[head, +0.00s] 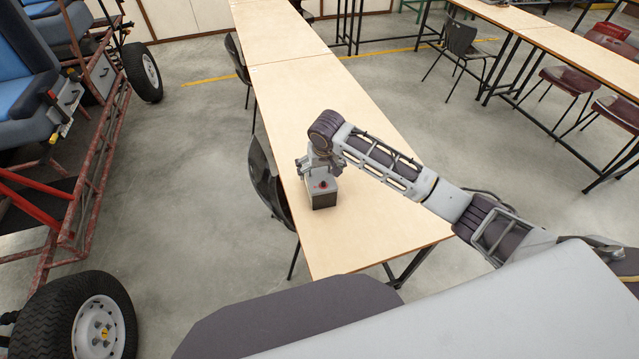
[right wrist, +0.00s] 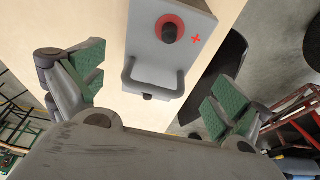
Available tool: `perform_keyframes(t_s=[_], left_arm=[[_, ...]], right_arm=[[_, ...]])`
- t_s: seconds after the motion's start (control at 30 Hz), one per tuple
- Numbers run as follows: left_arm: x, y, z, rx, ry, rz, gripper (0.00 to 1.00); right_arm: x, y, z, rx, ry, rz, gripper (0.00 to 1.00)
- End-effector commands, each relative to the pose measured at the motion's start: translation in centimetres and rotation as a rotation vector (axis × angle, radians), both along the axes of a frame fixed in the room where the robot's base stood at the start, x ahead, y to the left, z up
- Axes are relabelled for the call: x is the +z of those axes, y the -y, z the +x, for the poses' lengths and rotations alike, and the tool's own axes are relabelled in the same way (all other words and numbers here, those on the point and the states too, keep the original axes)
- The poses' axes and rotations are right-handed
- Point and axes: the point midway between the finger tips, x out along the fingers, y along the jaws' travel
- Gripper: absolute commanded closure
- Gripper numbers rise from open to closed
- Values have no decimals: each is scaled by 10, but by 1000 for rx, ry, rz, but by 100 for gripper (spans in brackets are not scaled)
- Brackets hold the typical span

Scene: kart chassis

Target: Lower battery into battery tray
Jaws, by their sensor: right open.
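The battery (head: 322,190) is a grey box with a dark lower part, standing upright on the wooden table. In the right wrist view the battery (right wrist: 185,20) shows a red-ringed terminal, a red plus sign and a grey handle (right wrist: 152,80). My right gripper (head: 322,166) is directly over the battery. In the right wrist view its green-padded fingers (right wrist: 155,88) are spread wide, one on each side of the handle, with a gap on both sides. My left gripper is out of view. I cannot make out the battery tray in the kart chassis (head: 100,190) at the left.
The long wooden table (head: 385,215) is otherwise bare near the battery. A dark chair (head: 268,185) stands against its left edge. The kart's wheels (head: 95,320) and blue seats (head: 22,85) are at the left, with open concrete floor between kart and table.

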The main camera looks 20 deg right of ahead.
Motion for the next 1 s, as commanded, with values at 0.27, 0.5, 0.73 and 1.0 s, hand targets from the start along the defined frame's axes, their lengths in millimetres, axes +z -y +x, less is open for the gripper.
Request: perform_keyframes(t_s=[0.27,0.5,0.73,1.0], left_arm=[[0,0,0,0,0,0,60],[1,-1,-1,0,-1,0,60],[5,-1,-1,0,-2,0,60],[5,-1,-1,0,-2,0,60]], right_arm=[[-1,0,0,0,0,0,0],[-8,1,2,1,-1,-1,0],[-29,4,9,0,-1,-2,0],[-48,4,15,-1,1,-2,0]])
